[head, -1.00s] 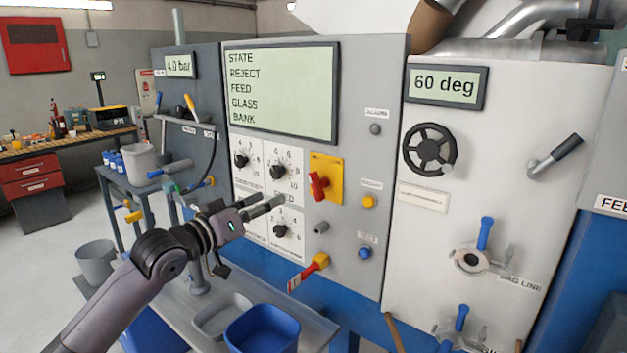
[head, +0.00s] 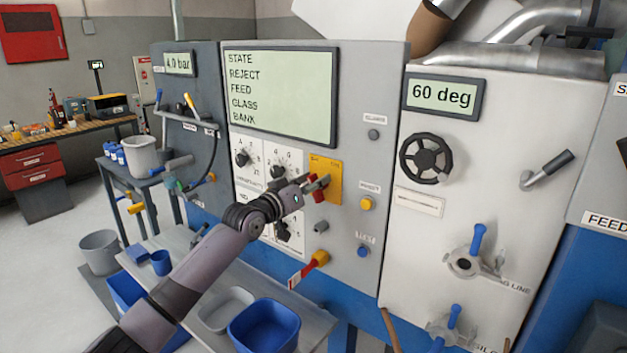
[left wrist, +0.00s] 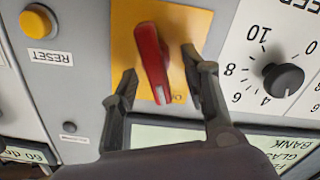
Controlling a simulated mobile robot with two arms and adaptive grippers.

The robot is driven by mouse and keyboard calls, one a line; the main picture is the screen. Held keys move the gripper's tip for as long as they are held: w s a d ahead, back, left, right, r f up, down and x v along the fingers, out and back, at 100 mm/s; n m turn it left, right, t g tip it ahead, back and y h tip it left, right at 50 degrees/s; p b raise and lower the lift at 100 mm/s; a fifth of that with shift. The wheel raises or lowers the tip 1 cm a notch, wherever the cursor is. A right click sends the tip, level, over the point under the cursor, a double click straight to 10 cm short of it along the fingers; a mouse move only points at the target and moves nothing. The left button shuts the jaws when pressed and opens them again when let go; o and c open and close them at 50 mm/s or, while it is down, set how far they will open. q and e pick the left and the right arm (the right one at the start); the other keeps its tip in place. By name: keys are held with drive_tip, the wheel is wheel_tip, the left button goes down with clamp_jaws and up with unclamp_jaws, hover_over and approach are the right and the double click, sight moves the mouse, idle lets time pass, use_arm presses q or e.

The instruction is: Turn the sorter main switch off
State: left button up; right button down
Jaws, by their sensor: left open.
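The sorter main switch is a red rotary handle (head: 318,189) on a yellow plate (head: 334,178), set in the grey panel below the screen. In the left wrist view the red handle (left wrist: 151,60) stands out from the yellow plate (left wrist: 188,22), slightly tilted. My left gripper (head: 318,184) is at the switch. In the left wrist view its two open fingers (left wrist: 160,75) lie on either side of the red handle, with gaps showing, so it is not gripped. The handle is partly hidden by the gripper in the head view. My right gripper is not in view.
Dials (head: 280,167) are left of the switch. A yellow reset button (head: 367,204) and a blue button (head: 363,251) are to its right. A red-handled valve (head: 309,270) sticks out below. A table with a blue bin (head: 264,328) stands in front.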

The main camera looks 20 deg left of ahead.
use_arm(q)
drive_tip(key=shift+c, duration=0.2)
clamp_jaws()
idle(0.5)
